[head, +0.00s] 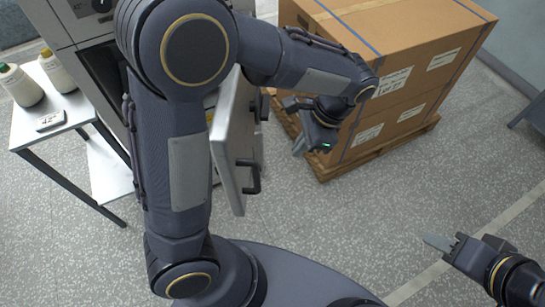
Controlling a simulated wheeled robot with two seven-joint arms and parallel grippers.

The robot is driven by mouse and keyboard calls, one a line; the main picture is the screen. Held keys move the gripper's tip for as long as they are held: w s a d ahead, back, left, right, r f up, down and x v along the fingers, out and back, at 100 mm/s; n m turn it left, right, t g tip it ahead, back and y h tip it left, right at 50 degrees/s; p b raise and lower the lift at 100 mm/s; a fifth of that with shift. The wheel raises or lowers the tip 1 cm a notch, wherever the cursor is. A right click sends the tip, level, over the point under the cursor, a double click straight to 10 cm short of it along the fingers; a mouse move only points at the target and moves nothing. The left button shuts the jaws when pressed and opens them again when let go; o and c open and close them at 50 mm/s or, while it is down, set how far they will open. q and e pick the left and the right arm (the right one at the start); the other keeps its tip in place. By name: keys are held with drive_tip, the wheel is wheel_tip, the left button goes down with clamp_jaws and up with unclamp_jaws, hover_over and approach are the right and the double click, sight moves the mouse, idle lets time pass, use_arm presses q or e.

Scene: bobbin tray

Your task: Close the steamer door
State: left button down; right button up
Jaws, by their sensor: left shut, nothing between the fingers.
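The steamer (72,22) is a metal cabinet at the upper left, with a dark opening in its front, partly hidden behind my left arm. Its door (226,150) stands open, swung out towards me and seen nearly edge-on, with a dark bar handle (254,178) on its right face. My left arm crosses in front of the steamer and over the door's top. My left gripper (300,147) is shut and empty, to the right of the door and apart from it. My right gripper (436,243) is at the lower right, far from the door; its finger gap is unclear.
A large cardboard box (400,60) on a wooden pallet (372,158) stands behind my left gripper. A small table (75,108) at the left holds two white containers (24,88) and a small grey device (50,121). The speckled floor between door and pallet is clear.

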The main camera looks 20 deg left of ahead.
use_arm(q)
drive_tip(key=s+a+f+p, duration=0.1)
drive_tip(key=s+a+f, duration=0.2)
drive_tip(key=a+f, duration=0.3)
drive_tip(key=shift+d+p+x, duration=0.25)
drive_tip(key=shift+p+x, duration=0.15)
drive_tip(key=shift+x, duration=0.75)
drive_tip(key=shift+s+a+f, duration=0.1)
drive_tip(key=shift+s, duration=0.05)
